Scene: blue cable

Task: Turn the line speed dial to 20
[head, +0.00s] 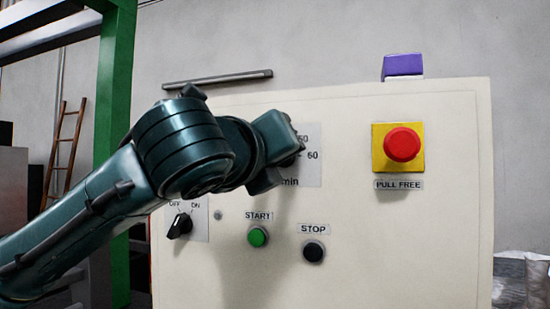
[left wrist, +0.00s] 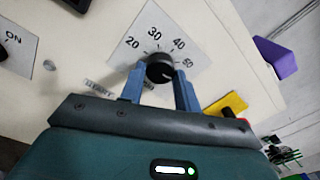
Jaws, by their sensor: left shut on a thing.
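The line speed dial (left wrist: 159,68) is a black knob on a white scale plate (left wrist: 150,18) marked 20, 30, 40 and 50 in the left wrist view. A small pale mark shows on its lower right side; I cannot tell its exact setting. My left gripper (left wrist: 159,84) is shut on the dial, one blue finger on each side. In the head view the left gripper (head: 285,155) covers the dial, and only the plate's right part (head: 312,160) with 50, 60 and "min" shows. My right gripper is not in view.
On the cream panel (head: 440,230) are a red emergency button (head: 402,144) on yellow, a green START button (head: 258,237), a black STOP button (head: 313,251) and an OFF/ON switch (head: 180,225) below my left arm. A purple block (head: 402,65) sits on top.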

